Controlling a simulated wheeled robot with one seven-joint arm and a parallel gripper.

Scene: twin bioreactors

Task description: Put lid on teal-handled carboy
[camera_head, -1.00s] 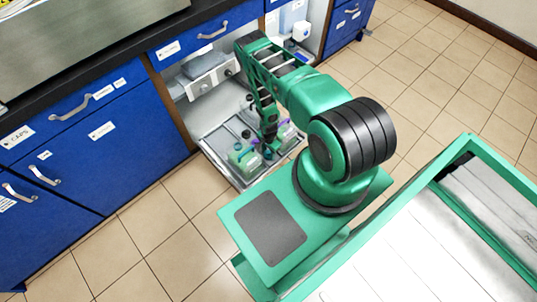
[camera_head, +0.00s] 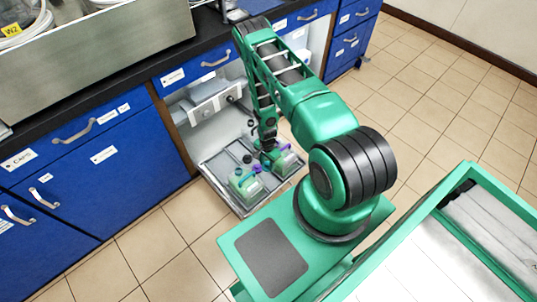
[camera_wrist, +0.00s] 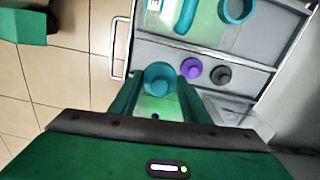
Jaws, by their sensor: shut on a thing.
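The teal-handled carboy (camera_head: 245,187) stands in the pulled-out tray at the left, pale green with teal parts. In the wrist view its teal handle (camera_wrist: 186,16) shows at the top edge, with a round teal ring (camera_wrist: 236,9) beside it; the carboy is cut off there. My gripper (camera_wrist: 160,92) is shut on a round teal lid (camera_wrist: 160,78), which sits between the fingertips. In the head view my gripper (camera_head: 268,156) hangs over the tray, behind and right of that carboy; its fingertips are too small to read there.
A purple lid (camera_wrist: 191,70) and a dark grey lid (camera_wrist: 220,75) are right of the held lid. A second carboy (camera_head: 287,162) stands at the tray's right. The metal tray (camera_head: 238,207) has a raised rim and dividers. Blue cabinets (camera_head: 120,160) flank the opening; the tiled floor is clear.

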